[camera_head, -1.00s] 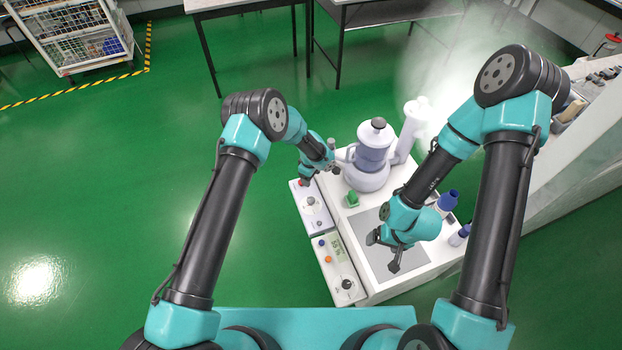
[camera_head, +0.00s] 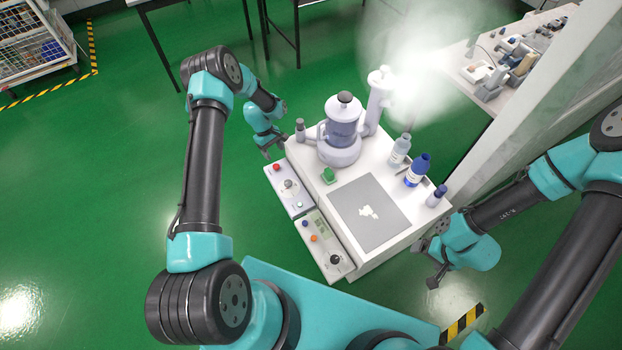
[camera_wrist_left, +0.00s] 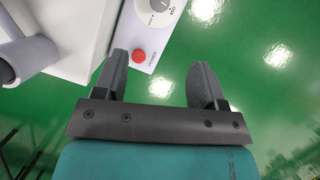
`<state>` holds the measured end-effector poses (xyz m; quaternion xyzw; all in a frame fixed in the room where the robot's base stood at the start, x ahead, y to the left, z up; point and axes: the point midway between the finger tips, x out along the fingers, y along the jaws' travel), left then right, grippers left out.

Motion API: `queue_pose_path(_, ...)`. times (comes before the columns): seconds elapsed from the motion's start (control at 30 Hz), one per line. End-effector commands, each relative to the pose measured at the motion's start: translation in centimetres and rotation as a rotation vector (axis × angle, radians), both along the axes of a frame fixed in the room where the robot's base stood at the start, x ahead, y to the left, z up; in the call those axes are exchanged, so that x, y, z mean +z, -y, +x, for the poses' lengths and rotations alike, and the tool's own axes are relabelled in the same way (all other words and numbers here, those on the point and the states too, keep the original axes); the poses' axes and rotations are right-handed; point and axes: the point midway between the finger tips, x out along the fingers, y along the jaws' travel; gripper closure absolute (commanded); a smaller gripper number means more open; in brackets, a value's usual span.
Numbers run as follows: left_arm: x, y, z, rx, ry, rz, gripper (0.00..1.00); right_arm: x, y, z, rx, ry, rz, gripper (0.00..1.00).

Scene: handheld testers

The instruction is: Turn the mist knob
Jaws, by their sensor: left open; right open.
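Two control panels line the left edge of the white bench unit (camera_head: 362,262). The lower panel (camera_head: 322,252) has a dark knob (camera_head: 335,259), blue and orange buttons and a display. I cannot read which knob is for mist. My left gripper (camera_head: 270,153) is open and empty, beyond the upper panel's far end. In the left wrist view, its fingers (camera_wrist_left: 160,65) point towards the red button and dial. My right gripper (camera_head: 432,266) is open right of the unit.
A lidded vessel (camera_head: 342,127) and a white column (camera_head: 378,105) stand at the unit's back, with thick mist above the column. A green block (camera_head: 329,175), a grey plate (camera_head: 365,235) and several bottles (camera_head: 417,170) sit on top. Green floor lies free to the left.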

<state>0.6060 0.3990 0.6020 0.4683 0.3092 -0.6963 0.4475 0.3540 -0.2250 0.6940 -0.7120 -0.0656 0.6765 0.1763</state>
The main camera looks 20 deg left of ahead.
Motion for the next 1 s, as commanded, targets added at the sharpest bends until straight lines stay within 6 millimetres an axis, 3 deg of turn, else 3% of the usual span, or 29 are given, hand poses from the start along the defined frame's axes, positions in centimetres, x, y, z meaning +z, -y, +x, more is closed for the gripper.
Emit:
queue_pose_path(0.1,0.0,-1.3,-0.6,0.007,0.005,-0.017,0.35,0.0,0.0,0.0,0.001,0.000,0.000,0.17)
queue_pose_path(0.57,-0.5,-1.0,-0.7,0.004,0.005,-0.017,0.35,0.0,0.0,0.0,0.001,0.000,0.000,0.17)
queue_pose_path(0.77,-2.6,-0.2,-1.1,0.003,0.002,-0.019,0.35,0.0,0.0,0.0,0.001,0.000,0.000,0.17)
queue_pose_path(1.0,-6.3,1.2,-1.7,0.003,0.003,-0.018,0.35,0.0,0.0,0.0,0.001,0.000,0.000,0.17)
